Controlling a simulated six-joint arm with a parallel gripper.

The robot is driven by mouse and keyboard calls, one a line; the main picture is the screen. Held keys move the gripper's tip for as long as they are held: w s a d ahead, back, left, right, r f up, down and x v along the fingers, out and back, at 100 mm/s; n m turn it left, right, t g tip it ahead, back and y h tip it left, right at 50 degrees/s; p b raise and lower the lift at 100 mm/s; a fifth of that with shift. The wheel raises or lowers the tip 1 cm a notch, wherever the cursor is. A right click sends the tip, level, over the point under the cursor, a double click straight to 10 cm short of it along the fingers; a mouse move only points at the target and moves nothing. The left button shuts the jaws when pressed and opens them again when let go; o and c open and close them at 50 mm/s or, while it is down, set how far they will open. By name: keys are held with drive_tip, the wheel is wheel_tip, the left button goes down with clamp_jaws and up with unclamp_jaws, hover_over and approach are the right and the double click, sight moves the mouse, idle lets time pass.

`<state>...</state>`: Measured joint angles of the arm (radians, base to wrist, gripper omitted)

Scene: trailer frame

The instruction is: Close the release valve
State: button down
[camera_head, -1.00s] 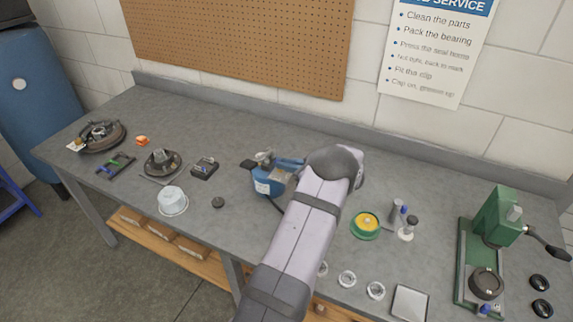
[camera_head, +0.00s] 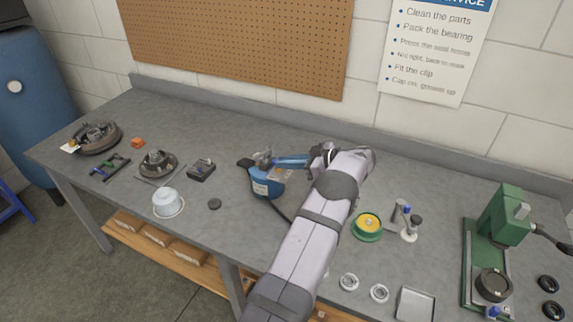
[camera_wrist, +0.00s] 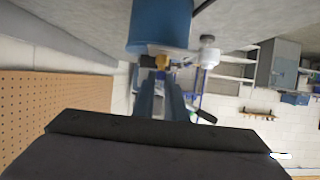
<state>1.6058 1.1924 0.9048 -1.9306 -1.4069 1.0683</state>
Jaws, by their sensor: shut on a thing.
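The blue pump unit (camera_head: 267,184) stands on the workbench near its middle, with metal fittings on top. It also fills the upper middle of the wrist view as a blue body (camera_wrist: 160,22). The release valve shows there as a small brass piece (camera_wrist: 162,61) at the edge of the blue body. My gripper (camera_wrist: 161,72) has two blue fingers reaching to it, shut on the valve; their tips partly hide it. In the head view my gripper (camera_head: 277,162) comes in from the right, level with the fittings.
A yellow-green round part (camera_head: 367,225) and a green press (camera_head: 497,225) stand to the right. The pegboard wall (camera_head: 240,40) is behind.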

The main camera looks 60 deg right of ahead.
drive_tip(key=shift+r, duration=0.15)
drive_tip(key=c, duration=1.8)
unclamp_jaws()
drive_tip(key=shift+s, duration=0.1)
drive_tip(key=b+v, duration=0.3)
drive_tip(key=v, duration=0.4)
